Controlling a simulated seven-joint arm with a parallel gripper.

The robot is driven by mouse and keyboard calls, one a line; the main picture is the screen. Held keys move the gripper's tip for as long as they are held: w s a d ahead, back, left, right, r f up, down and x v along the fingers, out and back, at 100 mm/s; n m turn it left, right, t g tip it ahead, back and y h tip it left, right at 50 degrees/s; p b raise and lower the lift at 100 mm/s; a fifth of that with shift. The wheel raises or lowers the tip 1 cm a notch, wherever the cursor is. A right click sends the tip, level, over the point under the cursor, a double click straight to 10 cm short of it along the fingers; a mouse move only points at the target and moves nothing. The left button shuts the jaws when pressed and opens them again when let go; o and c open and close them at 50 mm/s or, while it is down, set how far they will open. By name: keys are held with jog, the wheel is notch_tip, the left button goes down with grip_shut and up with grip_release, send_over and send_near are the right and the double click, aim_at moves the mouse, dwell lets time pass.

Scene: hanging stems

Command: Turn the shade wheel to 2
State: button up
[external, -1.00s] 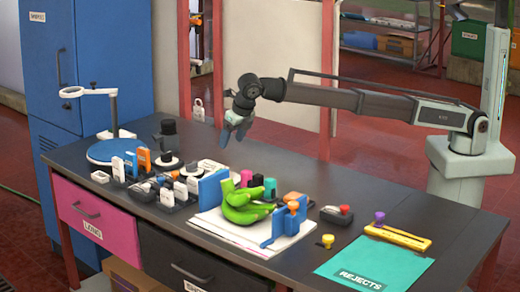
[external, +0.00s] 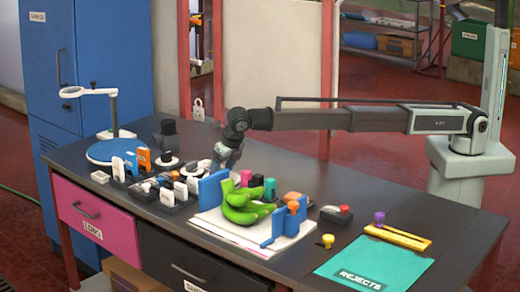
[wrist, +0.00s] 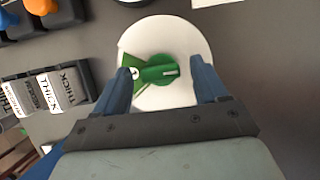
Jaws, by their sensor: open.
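A round white plate (wrist: 190,38) with a green knob (wrist: 158,69) on it, seemingly the shade wheel, lies below my gripper (wrist: 161,76) in the wrist view. In the external view my gripper (external: 219,164) points down beside the blue upright holder, and mostly hides the white plate (external: 207,166). No number 2 is readable.
Label blocks, some reading THICK (wrist: 62,87), stand at the left in the wrist view. Green bananas (external: 244,204) lie between blue uprights (external: 213,188). A magnifier stand (external: 113,112) is at far left. A teal REJECTS mat (external: 375,262) is at front right.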

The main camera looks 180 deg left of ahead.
jog(key=c, duration=1.1)
jog(key=shift+o, duration=0.2)
jog(key=shift+m, duration=0.3)
jog(key=m, duration=0.1)
jog(key=m+y, duration=0.1)
jog(key=shift+d+m+g, duration=0.2)
jog(key=shift+m+g, duration=0.1)
jog(key=m, duration=0.2)
jog(key=m+y, duration=0.1)
jog(key=m, duration=0.1)
jog(key=shift+d+g+y, duration=0.15)
jog(key=shift+g+y, duration=0.15)
jog(key=shift+g, duration=0.1)
jog(key=m+y, duration=0.1)
jog(key=m, duration=0.2)
jog(key=m+y, duration=0.1)
jog(key=m, duration=0.2)
jog(key=shift+m+t, duration=0.3)
jog(key=shift+m, duration=0.1)
jog(key=shift+y, duration=0.3)
